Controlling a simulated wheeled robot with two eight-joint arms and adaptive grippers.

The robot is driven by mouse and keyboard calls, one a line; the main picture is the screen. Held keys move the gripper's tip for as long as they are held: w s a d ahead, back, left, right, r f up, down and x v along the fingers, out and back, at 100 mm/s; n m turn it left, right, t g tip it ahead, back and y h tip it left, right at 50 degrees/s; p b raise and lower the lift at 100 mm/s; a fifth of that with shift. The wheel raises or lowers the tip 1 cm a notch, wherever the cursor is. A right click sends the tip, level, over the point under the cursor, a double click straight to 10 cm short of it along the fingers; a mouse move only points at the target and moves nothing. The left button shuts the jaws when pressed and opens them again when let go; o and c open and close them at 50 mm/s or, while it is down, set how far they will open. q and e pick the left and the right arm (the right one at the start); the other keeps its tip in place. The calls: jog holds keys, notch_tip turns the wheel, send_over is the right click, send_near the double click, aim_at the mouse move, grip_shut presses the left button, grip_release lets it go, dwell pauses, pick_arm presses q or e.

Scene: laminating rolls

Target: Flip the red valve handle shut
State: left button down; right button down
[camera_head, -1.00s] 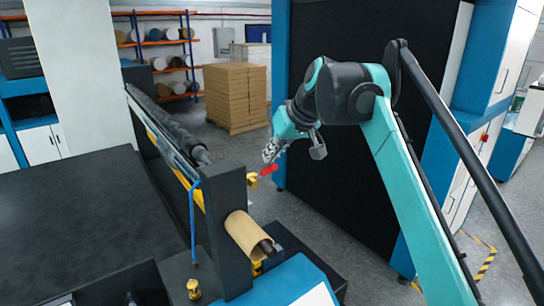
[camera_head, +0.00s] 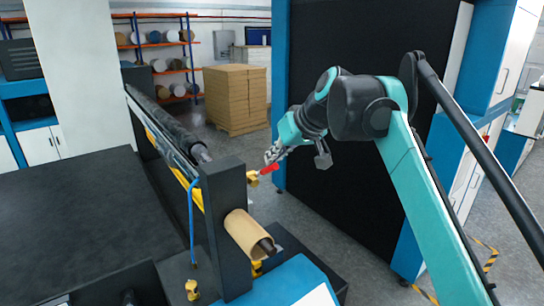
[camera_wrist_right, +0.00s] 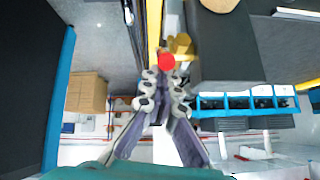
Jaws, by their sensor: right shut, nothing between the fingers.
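The red valve handle (camera_head: 270,168) sticks out to the right of a brass valve (camera_head: 253,179) on the side of the dark machine post. In the right wrist view the handle (camera_wrist_right: 166,62) shows end-on as a round red tip just beyond the fingertips, with the brass valve body (camera_wrist_right: 181,44) behind it. My right gripper (camera_head: 268,158) is shut and empty, close above the handle in the head view. I cannot tell whether the fingers (camera_wrist_right: 163,80) touch it. My left gripper is not in view.
The dark post (camera_head: 222,225) with a tan roll (camera_head: 245,235) stands beside the valve. A blue hose (camera_head: 192,220) runs down the post's left. A tall black panel (camera_head: 350,190) stands behind my right arm. Stacked boxes (camera_head: 236,98) are farther back.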

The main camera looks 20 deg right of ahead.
jog(key=s+d+f+t+y+b, duration=0.1)
jog(key=s+f+t+b, duration=0.2)
jog(key=b, duration=0.4)
jog(key=shift+f+t+y, duration=0.3)
jog(key=shift+f+t, duration=0.3)
jog(key=shift+f, duration=0.65)
jog(key=shift+s+f, duration=0.15)
